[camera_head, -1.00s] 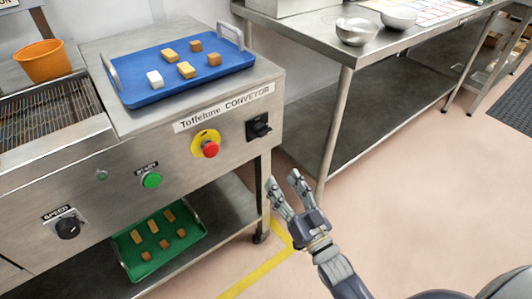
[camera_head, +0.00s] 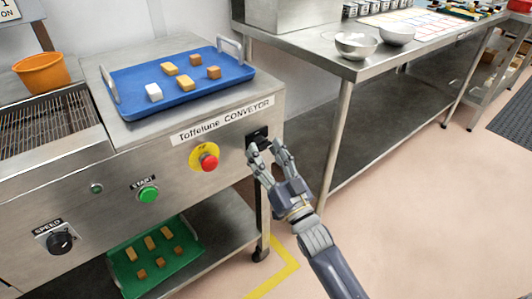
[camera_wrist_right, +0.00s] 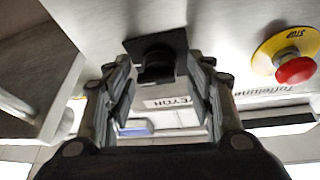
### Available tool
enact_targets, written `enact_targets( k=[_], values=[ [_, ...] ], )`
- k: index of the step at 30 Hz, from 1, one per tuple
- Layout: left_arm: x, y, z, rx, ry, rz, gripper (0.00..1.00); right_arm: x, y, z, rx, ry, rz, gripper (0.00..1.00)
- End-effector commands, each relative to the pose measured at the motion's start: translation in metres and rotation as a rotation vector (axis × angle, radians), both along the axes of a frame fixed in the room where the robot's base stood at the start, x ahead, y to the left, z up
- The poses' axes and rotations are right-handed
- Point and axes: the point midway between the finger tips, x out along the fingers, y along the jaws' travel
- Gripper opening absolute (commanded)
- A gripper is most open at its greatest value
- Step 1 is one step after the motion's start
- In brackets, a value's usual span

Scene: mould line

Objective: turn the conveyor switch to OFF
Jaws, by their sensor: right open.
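The conveyor switch (camera_head: 258,135) is a black rotary knob on a black square plate at the right end of the steel front panel. My right gripper (camera_head: 266,147) is open right in front of it, its fingertips partly covering the knob. In the right wrist view the switch (camera_wrist_right: 157,62) sits between the two open fingers (camera_wrist_right: 158,80). I cannot tell whether the fingers touch the knob, and its marking is not readable. My left gripper is not in view.
Left of the switch are the red stop button (camera_head: 208,162) on a yellow plate, the green start button (camera_head: 148,194) and the speed knob (camera_head: 60,243). A blue tray (camera_head: 190,91) with sweets lies on top. A steel table (camera_head: 345,70) stands at the right.

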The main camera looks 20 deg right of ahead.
Motion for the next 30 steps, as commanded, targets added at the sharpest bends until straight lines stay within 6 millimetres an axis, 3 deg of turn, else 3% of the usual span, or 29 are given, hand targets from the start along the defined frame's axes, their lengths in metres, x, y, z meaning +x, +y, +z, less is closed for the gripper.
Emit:
enact_targets(
  k=[10,15,30],
  values=[
    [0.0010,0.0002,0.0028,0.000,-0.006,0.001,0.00,0.0032,0.0009,0.0015,0.000,0.000,0.000,0.48],
    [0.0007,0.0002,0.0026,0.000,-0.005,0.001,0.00,0.0029,0.0014,0.0016,0.000,0.000,0.001,0.12],
    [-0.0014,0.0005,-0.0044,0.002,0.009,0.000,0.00,0.0027,0.0025,0.0014,-0.093,-0.034,0.006,0.12]
  ],
)
